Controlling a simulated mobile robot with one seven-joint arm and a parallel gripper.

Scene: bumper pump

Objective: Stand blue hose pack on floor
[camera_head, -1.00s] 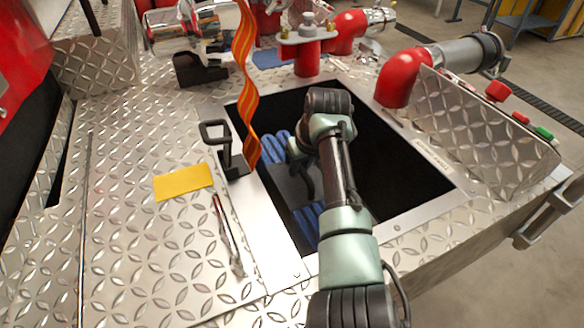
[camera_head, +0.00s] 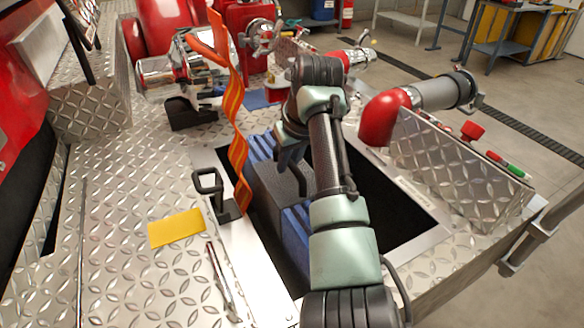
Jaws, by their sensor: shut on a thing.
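The blue hose pack (camera_head: 298,230) is a blue ribbed bundle with a dark grey middle section. It sits partly raised in the black rectangular well of the metal deck, and its lower part is hidden below the opening. My gripper (camera_head: 290,155) is at the top of the pack's dark section, shut on it. The fingertips are largely hidden by my wrist, and my arm covers the pack's right side. The floor (camera_head: 425,50) shows at the upper right, beyond the deck's edge.
A wavy orange strap (camera_head: 236,110) stands close to the pack's left, by a black handle (camera_head: 208,185). A red elbow pipe (camera_head: 383,115) and a sloped panel with buttons (camera_head: 455,165) lie to the right. A yellow plate (camera_head: 176,228) is on the deck.

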